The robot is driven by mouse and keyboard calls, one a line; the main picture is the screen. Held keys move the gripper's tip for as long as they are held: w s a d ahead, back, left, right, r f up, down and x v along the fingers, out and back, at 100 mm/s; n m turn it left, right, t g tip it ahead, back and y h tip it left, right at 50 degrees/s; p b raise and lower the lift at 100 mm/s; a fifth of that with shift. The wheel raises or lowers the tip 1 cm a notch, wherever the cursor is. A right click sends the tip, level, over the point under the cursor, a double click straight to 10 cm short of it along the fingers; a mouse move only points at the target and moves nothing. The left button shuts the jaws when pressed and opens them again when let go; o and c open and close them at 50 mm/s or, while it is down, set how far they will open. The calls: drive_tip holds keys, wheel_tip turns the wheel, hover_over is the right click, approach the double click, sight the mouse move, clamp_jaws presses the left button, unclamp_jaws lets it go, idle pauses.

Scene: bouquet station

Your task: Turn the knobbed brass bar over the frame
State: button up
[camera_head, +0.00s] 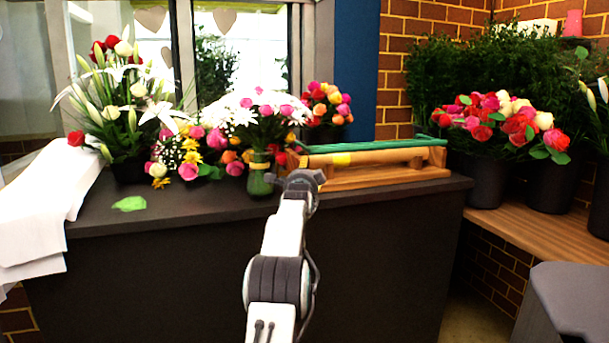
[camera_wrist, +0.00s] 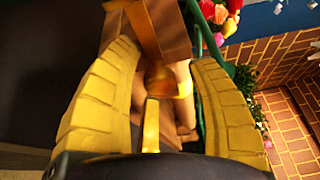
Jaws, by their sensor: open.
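The knobbed brass bar (camera_wrist: 151,125) shows in the wrist view, with its rounded amber knob (camera_wrist: 160,80) at the far end. My gripper (camera_wrist: 166,56) is open, its two ribbed yellow fingers on either side of the bar and knob, with visible gaps. The wooden frame (camera_head: 385,180) stands on the dark counter in the head view. Its wooden parts (camera_wrist: 158,28) also show beyond the fingers in the wrist view. In the head view my gripper is at the frame's left end and hides most of the bar there.
A green rod (camera_head: 375,145) runs along the frame's top. A green glass vase (camera_head: 259,178) with flowers stands close left of my gripper. Bouquets line the counter's back left, and white paper (camera_head: 45,200) lies at its left end. The counter's front edge (camera_head: 400,195) is clear.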

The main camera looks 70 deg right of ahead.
clamp_jaws()
idle(0.5)
